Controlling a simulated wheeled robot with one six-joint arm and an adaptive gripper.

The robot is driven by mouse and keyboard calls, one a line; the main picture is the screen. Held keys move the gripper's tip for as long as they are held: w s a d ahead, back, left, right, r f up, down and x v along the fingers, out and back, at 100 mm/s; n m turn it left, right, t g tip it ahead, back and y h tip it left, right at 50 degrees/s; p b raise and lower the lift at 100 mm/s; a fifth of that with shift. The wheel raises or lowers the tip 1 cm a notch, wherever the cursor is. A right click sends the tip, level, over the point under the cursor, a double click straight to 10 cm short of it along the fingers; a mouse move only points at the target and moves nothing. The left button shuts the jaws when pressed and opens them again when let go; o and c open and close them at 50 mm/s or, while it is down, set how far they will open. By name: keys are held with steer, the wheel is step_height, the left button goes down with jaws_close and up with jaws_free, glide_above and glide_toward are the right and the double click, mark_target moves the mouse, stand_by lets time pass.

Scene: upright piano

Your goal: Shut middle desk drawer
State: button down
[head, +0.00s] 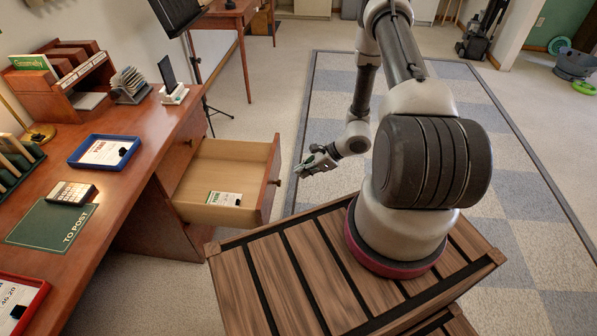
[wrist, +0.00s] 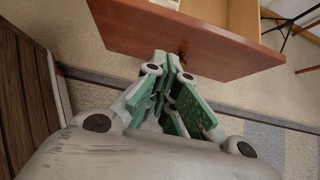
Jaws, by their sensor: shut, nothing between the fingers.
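The open desk drawer (head: 222,214) is pulled far out of the desk's right side, with a pale wood inside and a reddish-brown front. A knob (head: 277,182) is on its front. A small white and green packet (head: 224,198) lies inside. In the wrist view the drawer front (wrist: 215,55) spans the top, with its dark knob (wrist: 183,46) just beyond my fingers. My gripper (head: 301,171) is shut and empty, outside the drawer front and to its right. Its green finger pads show in the wrist view (wrist: 170,75). Whether the fingertips touch the front cannot be told.
The desk top (head: 122,180) holds a blue tray (head: 104,151), a green mat (head: 52,225), a calculator (head: 72,193) and a wooden organiser (head: 62,80). A black stand (head: 207,108) is behind the drawer. Carpet and a checked rug (head: 322,93) lie clear around my arm.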

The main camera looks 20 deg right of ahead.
mark_target(269, 184)
steer(key=shift+w+a+f, duration=0.75)
steer(key=shift+a+f, duration=0.1)
steer(key=shift+a, duration=0.5)
steer(key=shift+w+a+f, duration=0.8)
steer(key=shift+a+f, duration=0.1)
steer(key=shift+a, duration=0.45)
steer(key=shift+w+a+f, duration=0.75)
steer(key=shift+a+f, duration=0.1)
steer(key=shift+a, duration=0.5)
steer(key=shift+a, duration=0.1)
